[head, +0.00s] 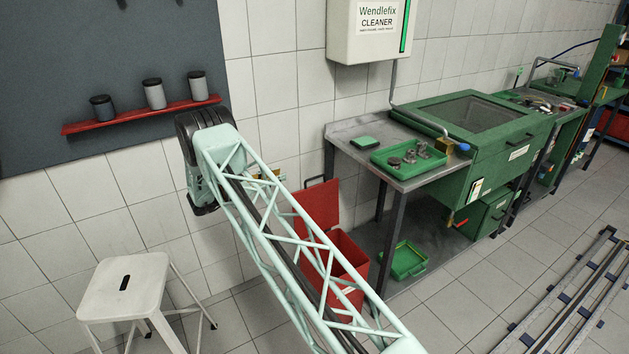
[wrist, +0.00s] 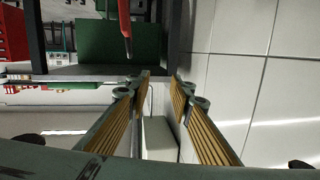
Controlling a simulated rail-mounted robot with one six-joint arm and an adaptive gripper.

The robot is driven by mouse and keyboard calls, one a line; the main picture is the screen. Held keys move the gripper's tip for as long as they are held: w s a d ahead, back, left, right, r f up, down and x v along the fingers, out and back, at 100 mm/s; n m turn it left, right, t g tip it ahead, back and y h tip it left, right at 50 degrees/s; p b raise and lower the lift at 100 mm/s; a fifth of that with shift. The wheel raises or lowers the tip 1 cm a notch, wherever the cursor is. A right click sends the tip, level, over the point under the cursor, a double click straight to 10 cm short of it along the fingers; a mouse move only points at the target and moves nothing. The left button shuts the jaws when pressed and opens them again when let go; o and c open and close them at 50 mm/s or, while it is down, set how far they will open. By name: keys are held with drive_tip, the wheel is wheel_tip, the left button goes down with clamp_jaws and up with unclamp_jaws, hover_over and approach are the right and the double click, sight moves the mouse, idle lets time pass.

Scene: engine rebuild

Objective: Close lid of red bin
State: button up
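The red bin (head: 348,262) stands on the floor by the left end of the bench. Its red lid (head: 319,203) is up, standing near the wall behind the bin, with a dark handle on its top edge. My arm crosses in front of part of the bin. My gripper (head: 268,174) is small and partly hidden behind my arm, to the upper left of the lid. In the wrist view, the gripper's two ridged yellow fingers (wrist: 160,82) are apart with nothing between them. A narrow red piece (wrist: 125,22), possibly the lid seen edge-on, shows beyond them.
The metal bench (head: 370,165) carries a green tray (head: 408,158) of parts. A green crate (head: 405,260) sits on its lower shelf. A white stool (head: 125,285) stands at the left. A red wall shelf (head: 140,115) holds several canisters. Tiled wall is close behind the lid.

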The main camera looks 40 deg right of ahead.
sight(308, 180)
drive_tip(key=s+f+m+g, duration=0.1)
drive_tip(key=s+f+g, duration=0.2)
drive_tip(key=s+f, duration=0.1)
drive_tip(key=shift+s+d+m+h, duration=0.4)
drive_tip(key=shift+s, duration=0.1)
drive_tip(key=shift+d, duration=0.1)
drive_tip(key=shift+s+d+b, duration=0.35)
drive_tip(key=shift+d+b, duration=0.05)
drive_tip(key=shift+d, duration=1.85)
drive_tip(key=shift+s+d+b, duration=0.35)
drive_tip(key=shift+d+b, duration=0.1)
drive_tip(key=shift+d, duration=1.75)
drive_tip(key=shift+s+d+b, duration=0.35)
drive_tip(key=shift+d+b, duration=0.05)
drive_tip(key=shift+d, duration=1.85)
drive_tip(key=shift+c, duration=0.5)
clamp_jaws()
